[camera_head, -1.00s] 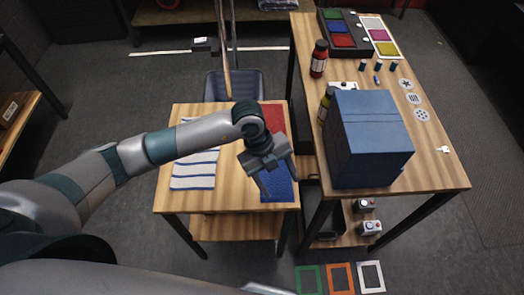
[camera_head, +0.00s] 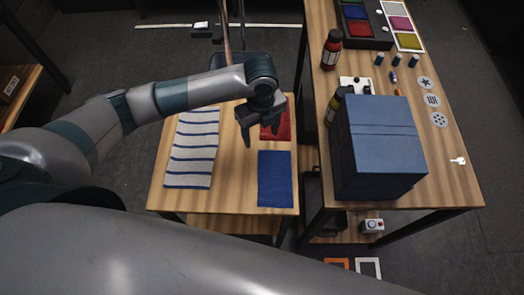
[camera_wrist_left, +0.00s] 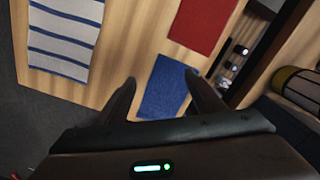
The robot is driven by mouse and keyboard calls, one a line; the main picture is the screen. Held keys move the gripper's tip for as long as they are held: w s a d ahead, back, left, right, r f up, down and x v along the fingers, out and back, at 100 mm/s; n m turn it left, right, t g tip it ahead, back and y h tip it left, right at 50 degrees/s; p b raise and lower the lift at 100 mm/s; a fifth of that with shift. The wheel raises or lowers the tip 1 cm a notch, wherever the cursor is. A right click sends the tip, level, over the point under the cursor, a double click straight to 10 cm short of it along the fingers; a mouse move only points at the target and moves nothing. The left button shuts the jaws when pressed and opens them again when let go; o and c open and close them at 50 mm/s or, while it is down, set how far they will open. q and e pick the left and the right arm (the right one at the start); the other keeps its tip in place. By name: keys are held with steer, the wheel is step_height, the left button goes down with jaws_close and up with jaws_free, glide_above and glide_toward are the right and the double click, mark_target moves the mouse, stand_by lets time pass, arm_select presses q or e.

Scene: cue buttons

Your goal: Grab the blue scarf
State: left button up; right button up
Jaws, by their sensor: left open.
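The blue scarf (camera_head: 275,180) lies flat on the small wooden table (camera_head: 230,190), at its front right. It also shows in the left wrist view (camera_wrist_left: 163,90), between and beyond the fingers. My left gripper (camera_head: 260,137) is open and empty above the table. In the head view it appears just behind the blue scarf, in front of the red cloth, and apart from the blue one. My right gripper is not in view.
A red cloth (camera_head: 283,128) lies behind the blue scarf, partly hidden by my gripper. A white cloth with blue stripes (camera_head: 193,150) lies on the left. A higher table on the right holds a large blue box (camera_head: 380,150) and bottles (camera_head: 331,50).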

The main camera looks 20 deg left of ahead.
mark_target(261, 155)
arm_select(q)
steer(key=shift+f+b, duration=3.55)
steer(key=shift+f, duration=1.5)
steer(key=shift+s, duration=0.1)
jaws_close()
step_height(261, 155, up, 12)
steer(key=p, duration=0.8)
